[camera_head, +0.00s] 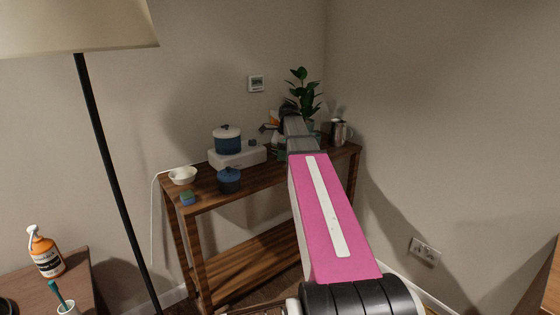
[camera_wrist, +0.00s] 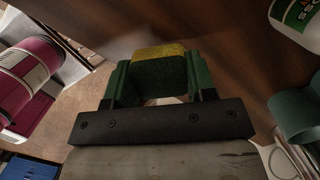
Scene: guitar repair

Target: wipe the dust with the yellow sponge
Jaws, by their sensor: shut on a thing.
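My gripper (camera_wrist: 160,84) is shut on the yellow sponge (camera_wrist: 158,52), which has a dark green layer on the side towards the camera. The green fingers press on its left and right sides. In the wrist view, the sponge's yellow edge lies against the background of a brown wooden surface (camera_wrist: 225,45); I cannot tell whether it touches the wood. In the head view, my arm reaches to the back right of the wooden console table (camera_head: 240,188), and the sponge cannot be made out there. I cannot clearly make out any dust.
On the table stand a white bowl (camera_head: 182,175), a small blue-green block (camera_head: 188,197), a blue pot (camera_head: 229,180), another on a white box (camera_head: 228,142), a plant (camera_head: 304,90) and a metal mug (camera_head: 338,131). A green cylinder (camera_wrist: 298,115) and white bottle (camera_wrist: 300,22) are close right of my gripper.

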